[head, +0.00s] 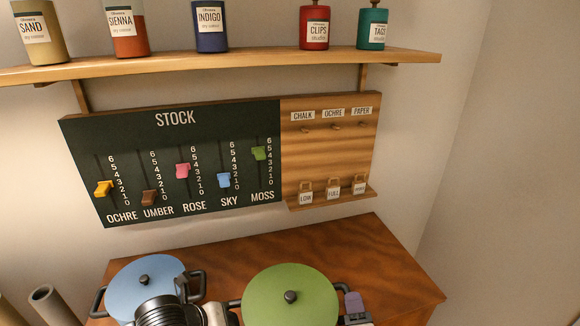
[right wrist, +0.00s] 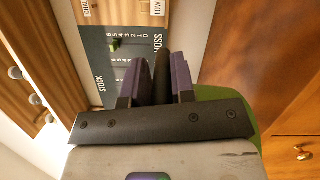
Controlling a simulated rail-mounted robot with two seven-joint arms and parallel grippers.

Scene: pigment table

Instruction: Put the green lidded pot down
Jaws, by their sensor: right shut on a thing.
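The green lidded pot (head: 290,296) has a black knob and a dark side handle on each side. It stands out at the front of the wooden table in the head view, its lower part cut off. My right gripper (head: 353,303), with purple fingers, is at its right handle. In the right wrist view the fingers are shut on the dark handle (right wrist: 161,78), with the green pot (right wrist: 216,94) beside and behind. Whether the pot's base touches the table is hidden. What seems to be my left gripper (head: 218,315) is near the left handle; its fingers do not show.
A blue lidded pot (head: 132,277) stands close on the left. The table top (head: 375,259) is bare behind and right of the green pot. A stock board (head: 175,165) with sliders and a shelf (head: 230,62) of jars are on the wall behind.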

